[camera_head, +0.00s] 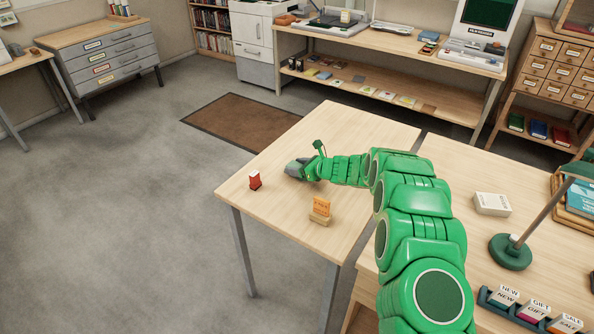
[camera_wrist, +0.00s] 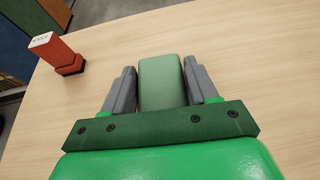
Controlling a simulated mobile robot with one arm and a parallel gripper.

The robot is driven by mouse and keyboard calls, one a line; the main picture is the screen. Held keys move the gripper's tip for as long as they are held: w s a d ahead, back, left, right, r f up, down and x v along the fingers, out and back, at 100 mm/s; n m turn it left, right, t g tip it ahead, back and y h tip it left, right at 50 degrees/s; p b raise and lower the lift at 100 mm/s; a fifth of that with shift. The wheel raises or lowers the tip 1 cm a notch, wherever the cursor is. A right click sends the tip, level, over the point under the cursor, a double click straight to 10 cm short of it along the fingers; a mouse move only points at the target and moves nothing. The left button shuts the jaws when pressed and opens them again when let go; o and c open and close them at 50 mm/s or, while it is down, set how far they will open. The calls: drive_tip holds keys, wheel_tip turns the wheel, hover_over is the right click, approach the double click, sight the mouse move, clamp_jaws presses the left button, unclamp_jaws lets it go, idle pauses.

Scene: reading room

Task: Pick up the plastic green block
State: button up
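The green block (camera_wrist: 162,82) is dull green and lies between the two grey fingers of my gripper (camera_wrist: 160,88) in the wrist view. The fingers stand close along its left and right sides. I cannot tell whether both press on it or whether a thin gap is left. The block's near end is hidden by the gripper's body. In the head view my gripper (camera_head: 296,169) is low over the small table's wooden top (camera_head: 350,125), and I cannot make out the block there.
A red stamp-like block (camera_head: 255,180) stands left of my gripper; it also shows in the wrist view (camera_wrist: 58,54). An orange card on a wooden stand (camera_head: 320,210) is nearer the front edge. A desk with a green lamp (camera_head: 510,251) adjoins at right.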

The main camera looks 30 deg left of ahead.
drive_tip(key=c, duration=0.4)
drive_tip(key=shift+o, duration=0.2)
drive_tip(key=shift+r, duration=0.1)
drive_tip(key=shift+r, duration=0.6)
drive_tip(key=s+d+r, duration=0.9)
drive_tip(key=s+r, duration=0.1)
drive_tip(key=r, duration=0.1)
drive_tip(key=shift+s+d+r, duration=0.15)
drive_tip(key=shift+d+r, duration=0.1)
